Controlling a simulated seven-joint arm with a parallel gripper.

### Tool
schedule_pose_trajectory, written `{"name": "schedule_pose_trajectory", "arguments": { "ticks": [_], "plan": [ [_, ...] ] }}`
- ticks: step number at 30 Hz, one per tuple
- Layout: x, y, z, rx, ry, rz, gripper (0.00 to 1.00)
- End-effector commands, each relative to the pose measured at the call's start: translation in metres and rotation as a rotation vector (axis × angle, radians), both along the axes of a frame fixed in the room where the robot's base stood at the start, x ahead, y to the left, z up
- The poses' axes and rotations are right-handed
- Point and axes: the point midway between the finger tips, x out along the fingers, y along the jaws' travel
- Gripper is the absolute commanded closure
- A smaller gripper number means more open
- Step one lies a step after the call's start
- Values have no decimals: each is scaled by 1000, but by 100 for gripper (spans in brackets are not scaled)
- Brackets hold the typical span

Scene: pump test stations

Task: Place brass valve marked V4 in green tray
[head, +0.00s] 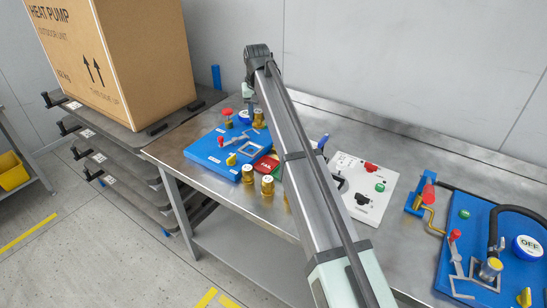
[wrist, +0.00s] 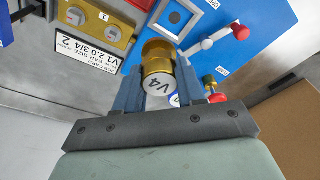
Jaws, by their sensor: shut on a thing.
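The brass valve marked V4 (wrist: 158,72) is in my gripper (wrist: 160,85) in the wrist view. The two blue-grey fingers are shut on its sides, and its white V4 cap faces the camera. In the head view my arm reaches over the far side of the left blue board (head: 205,152), and the fingers are mostly hidden. A brass piece (head: 259,118) shows there close to the arm; I cannot read its mark. A green edge (head: 276,157) shows beside a red labelled piece near the arm; I cannot tell if it is the green tray.
Two brass valves with white caps stand at the board's front edge, one left (head: 248,173) and one right (head: 267,186). A red-knobbed lever (wrist: 218,40) is close to the held valve. A white panel (head: 362,190), another blue board (head: 465,240) and a large carton (head: 150,65) stand around.

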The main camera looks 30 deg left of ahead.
Motion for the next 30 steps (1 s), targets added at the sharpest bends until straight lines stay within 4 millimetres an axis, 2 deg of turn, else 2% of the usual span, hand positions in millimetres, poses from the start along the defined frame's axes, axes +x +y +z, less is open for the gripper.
{"name": "schedule_pose_trajectory", "arguments": {
  "ticks": [1,6,12,17,25,30],
  "plan": [
    [4,-17,-2,-1,0,-15,100],
    [0,-69,-11,-4,-7,-54,100],
    [-22,-113,-22,-9,-11,-135,100],
    [-37,-132,-28,-8,-9,-237,100],
    [-36,-132,-31,0,0,-355,100],
    [-36,-133,-50,-1,2,-360,100]
  ]
}}
